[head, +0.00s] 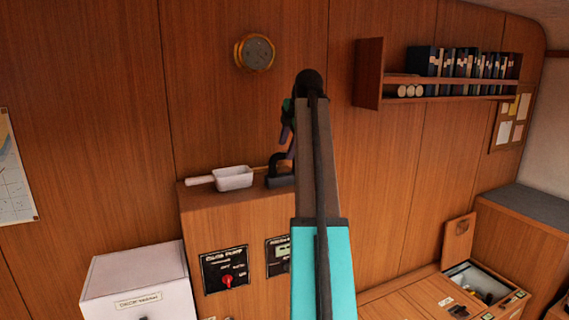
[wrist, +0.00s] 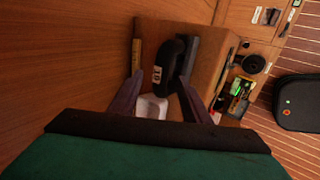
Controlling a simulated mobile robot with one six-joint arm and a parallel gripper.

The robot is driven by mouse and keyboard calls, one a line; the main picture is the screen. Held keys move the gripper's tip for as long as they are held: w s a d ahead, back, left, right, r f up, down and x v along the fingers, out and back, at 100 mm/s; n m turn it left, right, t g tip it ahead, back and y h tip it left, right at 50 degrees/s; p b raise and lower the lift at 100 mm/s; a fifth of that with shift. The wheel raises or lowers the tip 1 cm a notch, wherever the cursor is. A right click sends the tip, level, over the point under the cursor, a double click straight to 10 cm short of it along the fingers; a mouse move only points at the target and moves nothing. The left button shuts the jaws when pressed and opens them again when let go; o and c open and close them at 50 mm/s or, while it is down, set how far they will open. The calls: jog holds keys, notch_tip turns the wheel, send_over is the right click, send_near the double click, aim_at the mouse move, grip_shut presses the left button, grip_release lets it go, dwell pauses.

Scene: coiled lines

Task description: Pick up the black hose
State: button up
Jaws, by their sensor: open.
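No hose shows clearly as such. A black rounded thing with a white label (wrist: 168,62) is between and beyond the jaws in the wrist view. In the head view a dark thing with a curved top (head: 280,172) stands on the wooden ledge, partly hidden by my arm. A dark round thing (wrist: 253,64) also shows lower down at the right; I cannot tell if it is a coil. My gripper (wrist: 160,80) is open, with nothing held. In the head view my gripper (head: 287,132) is above the ledge, largely hidden by my arm.
A white scoop (head: 234,178) lies on the ledge (head: 208,194), left of the dark thing. The wooden wall is close behind. A white box (head: 137,275) stands lower left, an open compartment (head: 482,283) lower right, and a bookshelf (head: 450,88) upper right.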

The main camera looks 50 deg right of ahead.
aim_at(285, 153)
jog(key=shift+f, duration=0.15)
jog(key=p+x, duration=0.2)
jog(key=shift+w+f+p, duration=0.1)
jog(key=shift+f+p, duration=0.2)
jog(key=shift+p, duration=0.05)
jog(key=shift+p+x, duration=0.4)
jog(key=shift+x, duration=0.75)
grip_shut()
